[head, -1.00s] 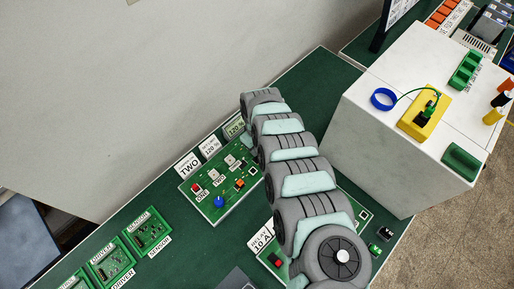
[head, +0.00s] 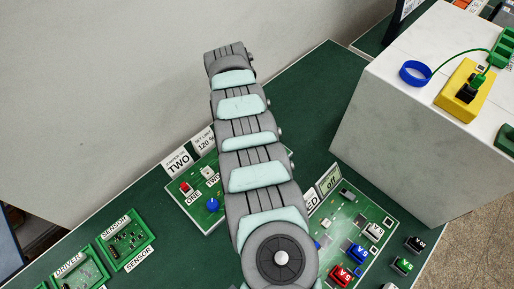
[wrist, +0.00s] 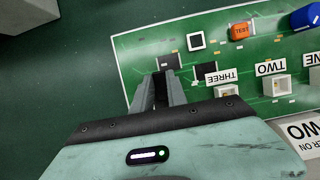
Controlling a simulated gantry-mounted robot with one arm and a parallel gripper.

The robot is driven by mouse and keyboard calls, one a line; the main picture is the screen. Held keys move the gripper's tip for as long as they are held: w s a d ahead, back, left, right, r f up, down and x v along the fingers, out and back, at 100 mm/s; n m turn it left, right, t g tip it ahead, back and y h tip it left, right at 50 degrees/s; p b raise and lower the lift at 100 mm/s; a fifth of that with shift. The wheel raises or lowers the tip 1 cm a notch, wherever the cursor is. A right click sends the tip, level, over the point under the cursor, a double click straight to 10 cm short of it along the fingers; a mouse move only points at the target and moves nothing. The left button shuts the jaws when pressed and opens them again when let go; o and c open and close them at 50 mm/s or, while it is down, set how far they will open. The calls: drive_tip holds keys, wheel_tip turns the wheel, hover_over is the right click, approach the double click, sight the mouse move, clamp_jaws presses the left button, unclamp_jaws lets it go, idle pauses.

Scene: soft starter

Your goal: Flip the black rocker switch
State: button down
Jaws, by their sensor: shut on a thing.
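My gripper (wrist: 160,92) shows in the wrist view at the edge of a green circuit board (wrist: 128,60). Its two fingers are close together, shut on a narrow black piece (wrist: 160,88) between them. I cannot tell whether this piece is the black rocker switch. Black squares lie on the board just beyond the fingertips.
A second board (head: 375,222) with an "off" display (head: 329,181) stands right of my arm in the head view. Small green boards (head: 125,243) lie at left. A tall white block (head: 400,130) stands at right, with a yellow socket (head: 463,92) on top.

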drive_tip(key=shift+r, duration=0.1)
idle(0.3)
drive_tip(key=c, duration=1.3)
unclamp_jaws()
drive_tip(key=p+v, duration=0.1)
drive_tip(key=v, duration=1)
drive_tip(key=shift+w, duration=0.1)
